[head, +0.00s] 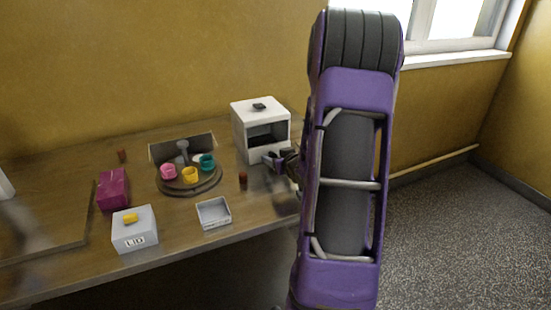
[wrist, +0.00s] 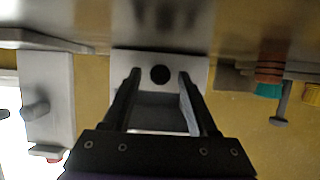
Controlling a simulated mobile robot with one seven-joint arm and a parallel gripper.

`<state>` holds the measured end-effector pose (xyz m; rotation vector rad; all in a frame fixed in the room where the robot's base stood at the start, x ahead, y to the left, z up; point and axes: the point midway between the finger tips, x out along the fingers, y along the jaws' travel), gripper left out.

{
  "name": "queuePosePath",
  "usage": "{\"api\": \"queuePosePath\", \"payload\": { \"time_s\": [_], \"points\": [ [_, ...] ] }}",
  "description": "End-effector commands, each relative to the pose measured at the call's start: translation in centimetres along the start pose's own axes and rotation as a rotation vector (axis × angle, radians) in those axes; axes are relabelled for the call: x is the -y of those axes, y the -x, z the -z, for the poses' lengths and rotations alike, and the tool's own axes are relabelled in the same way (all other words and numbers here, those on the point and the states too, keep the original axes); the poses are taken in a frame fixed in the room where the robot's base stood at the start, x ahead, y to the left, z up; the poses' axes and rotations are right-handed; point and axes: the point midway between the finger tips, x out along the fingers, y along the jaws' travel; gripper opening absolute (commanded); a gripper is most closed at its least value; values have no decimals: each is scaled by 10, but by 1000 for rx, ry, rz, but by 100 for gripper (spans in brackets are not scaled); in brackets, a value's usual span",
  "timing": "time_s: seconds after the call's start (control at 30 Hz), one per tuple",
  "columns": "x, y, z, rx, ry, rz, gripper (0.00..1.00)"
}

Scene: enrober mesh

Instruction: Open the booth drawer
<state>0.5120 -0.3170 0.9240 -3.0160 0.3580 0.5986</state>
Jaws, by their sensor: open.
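The white booth (head: 248,143) stands at the right end of the wooden table, with a dark open compartment in its front. In the wrist view, which looks upside down, its pale lower front, apparently the drawer front (wrist: 195,66), carries a dark round knob (wrist: 160,75). My gripper (head: 280,160) is at the booth's lower front in the head view. In the wrist view my gripper (wrist: 160,73) is open, one finger on each side of the knob, with gaps showing. I cannot tell how deep the fingertips reach.
A round stand (head: 190,187) with pink, yellow and teal cups is left of the booth. A shallow white tray (head: 213,213), a white box (head: 134,230), a magenta block (head: 112,189) and a small brown-red cylinder (head: 243,178) are on the table. Floor is clear at right.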

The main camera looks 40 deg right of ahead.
Motion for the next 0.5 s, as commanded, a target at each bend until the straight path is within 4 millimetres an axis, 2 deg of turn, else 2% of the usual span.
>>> {"api": "queuePosePath", "payload": {
  "time_s": [0.23,0.5],
  "points": [
    [0,-1,0,0,0,0,59],
    [0,0,0,1,0,0,10]
  ]
}}
